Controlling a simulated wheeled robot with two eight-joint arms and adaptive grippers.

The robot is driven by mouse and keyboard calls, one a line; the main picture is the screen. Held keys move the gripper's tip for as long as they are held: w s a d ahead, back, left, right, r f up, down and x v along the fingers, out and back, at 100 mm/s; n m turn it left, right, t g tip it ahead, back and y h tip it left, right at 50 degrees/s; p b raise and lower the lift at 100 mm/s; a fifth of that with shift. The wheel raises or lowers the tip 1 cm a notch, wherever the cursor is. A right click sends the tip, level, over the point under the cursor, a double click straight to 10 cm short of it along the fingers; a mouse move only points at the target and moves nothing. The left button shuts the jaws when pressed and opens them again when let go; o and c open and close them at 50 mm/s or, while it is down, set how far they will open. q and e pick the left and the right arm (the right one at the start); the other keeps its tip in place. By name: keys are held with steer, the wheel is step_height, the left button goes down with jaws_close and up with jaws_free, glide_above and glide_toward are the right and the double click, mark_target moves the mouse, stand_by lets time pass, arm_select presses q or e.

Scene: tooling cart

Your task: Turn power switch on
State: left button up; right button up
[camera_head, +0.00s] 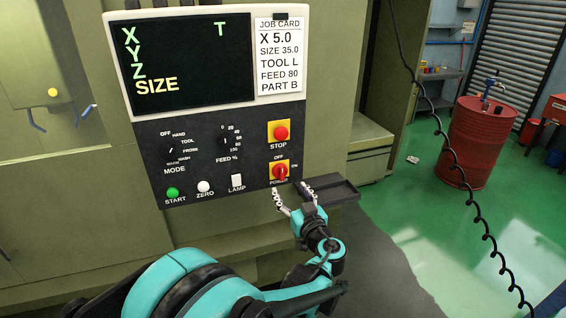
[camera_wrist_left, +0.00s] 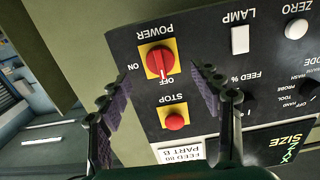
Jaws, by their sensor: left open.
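The power switch (camera_head: 280,173) is a red rotary knob on a yellow plate at the lower right of the black control panel (camera_head: 222,186). Its handle stands roughly upright, in line with the OFF label above it; ON is to its right. In the wrist view the switch (camera_wrist_left: 160,61) appears upside down, between the fingers. My left gripper (camera_head: 292,190) is open and empty, just below and in front of the switch; in the wrist view its fingers (camera_wrist_left: 160,80) spread on both sides, with no contact visible. My right gripper is not in view.
The red STOP button (camera_head: 281,133) sits above the switch. The LAMP rocker (camera_head: 237,181) is to its left. A dark tray (camera_head: 335,191) juts out to the right of the panel, close to the gripper. A black coiled cable (camera_head: 467,185) hangs at the right.

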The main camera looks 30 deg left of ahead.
mark_target(283, 175)
arm_select(q)
steer(key=x, duration=0.5)
steer(key=r+x, duration=0.1)
steer(key=x, duration=0.1)
steer(key=shift+w+a, duration=0.25)
steer(key=shift+w, duration=0.1)
steer(key=c, duration=1.2)
